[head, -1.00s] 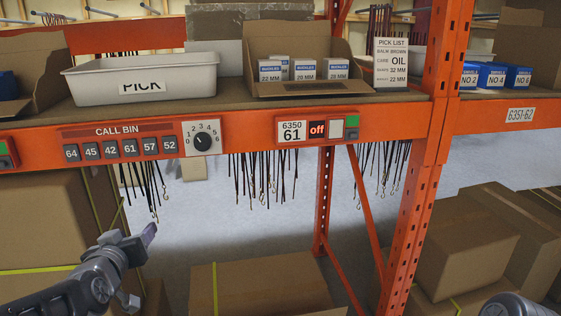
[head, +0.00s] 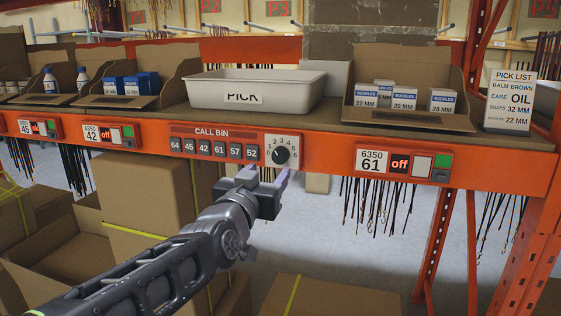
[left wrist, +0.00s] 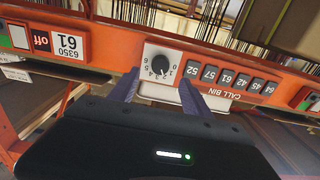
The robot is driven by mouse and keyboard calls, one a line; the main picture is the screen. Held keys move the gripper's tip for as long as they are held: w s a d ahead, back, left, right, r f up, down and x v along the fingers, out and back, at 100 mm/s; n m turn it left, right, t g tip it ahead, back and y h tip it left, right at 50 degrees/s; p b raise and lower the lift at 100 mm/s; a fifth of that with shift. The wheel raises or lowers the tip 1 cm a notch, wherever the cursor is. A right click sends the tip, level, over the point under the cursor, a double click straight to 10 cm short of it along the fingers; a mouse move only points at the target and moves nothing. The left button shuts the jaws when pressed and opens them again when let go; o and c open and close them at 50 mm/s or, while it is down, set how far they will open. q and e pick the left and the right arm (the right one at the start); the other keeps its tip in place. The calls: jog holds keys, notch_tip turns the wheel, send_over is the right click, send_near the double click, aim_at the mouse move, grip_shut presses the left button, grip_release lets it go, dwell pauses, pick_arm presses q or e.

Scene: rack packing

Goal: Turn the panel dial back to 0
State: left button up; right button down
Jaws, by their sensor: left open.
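In the left wrist view, which is upside down, the dial (left wrist: 159,63) lies ahead between the two fingertips of my left gripper (left wrist: 159,82). The fingers appear apart from the knob. My right gripper is not in view.
Numbered call buttons (head: 205,148) sit left of the dial. A display unit reading 61 (head: 400,164) is to its right. A white PICK bin (head: 300,92) stands on the shelf above. Thin dark straps (head: 385,205) hang below the beam.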

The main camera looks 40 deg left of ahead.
aim_at(279, 158)
pick_arm(q)
jog(key=p+x, duration=0.2)
jog(key=x, duration=0.5)
jog(key=shift+w+a, duration=0.2)
jog(key=shift+w, duration=0.15)
grip_shut()
dwell(0.4)
